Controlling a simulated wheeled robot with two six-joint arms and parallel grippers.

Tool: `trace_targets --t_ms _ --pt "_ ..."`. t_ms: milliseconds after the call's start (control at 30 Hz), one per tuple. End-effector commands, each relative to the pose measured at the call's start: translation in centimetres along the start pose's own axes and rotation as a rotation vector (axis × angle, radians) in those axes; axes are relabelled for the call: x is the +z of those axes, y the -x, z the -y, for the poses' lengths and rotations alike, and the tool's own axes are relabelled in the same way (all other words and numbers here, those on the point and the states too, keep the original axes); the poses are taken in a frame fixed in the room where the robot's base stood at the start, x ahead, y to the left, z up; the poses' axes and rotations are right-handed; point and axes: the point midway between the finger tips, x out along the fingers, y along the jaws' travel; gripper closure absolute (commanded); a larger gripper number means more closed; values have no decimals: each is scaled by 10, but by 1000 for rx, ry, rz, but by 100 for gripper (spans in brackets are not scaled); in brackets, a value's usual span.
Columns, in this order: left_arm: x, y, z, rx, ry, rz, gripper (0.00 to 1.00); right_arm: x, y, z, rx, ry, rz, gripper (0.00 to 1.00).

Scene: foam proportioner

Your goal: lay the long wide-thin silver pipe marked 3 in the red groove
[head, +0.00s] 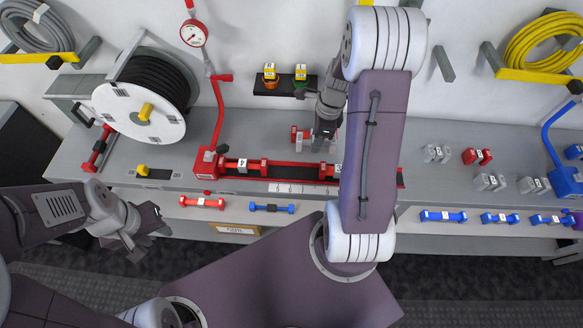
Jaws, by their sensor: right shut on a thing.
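The red groove (285,187) runs along the bench front, with red fittings in it. One piece in it bears a 4 (242,163); another label is partly covered by my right arm. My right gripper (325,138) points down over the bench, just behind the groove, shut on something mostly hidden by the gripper. I cannot read a mark 3 on any silver pipe. Short silver pieces (437,153) stand on the bench at right, with more silver pieces (490,182) nearer the front. My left gripper (150,229) looks open and empty, low at the left before the bench.
A hose reel (145,108) stands at the back left. A red fitting (299,133) is beside my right gripper. Red (202,202) and blue (272,208) pieces lie on the lower front shelf. A blue valve stand (565,178) is at far right.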

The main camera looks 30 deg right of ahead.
Motion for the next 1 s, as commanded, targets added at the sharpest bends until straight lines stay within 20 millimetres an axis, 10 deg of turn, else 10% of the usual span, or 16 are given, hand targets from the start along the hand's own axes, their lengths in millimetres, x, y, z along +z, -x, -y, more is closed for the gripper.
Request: trace_targets --t_ms 333,1000 --pt "0 -2 0 0 0 0 64 58 -56 -40 1 6 -1 100" --pt "2 -17 0 0 0 0 64 56 -99 -42 -1 4 -2 100"
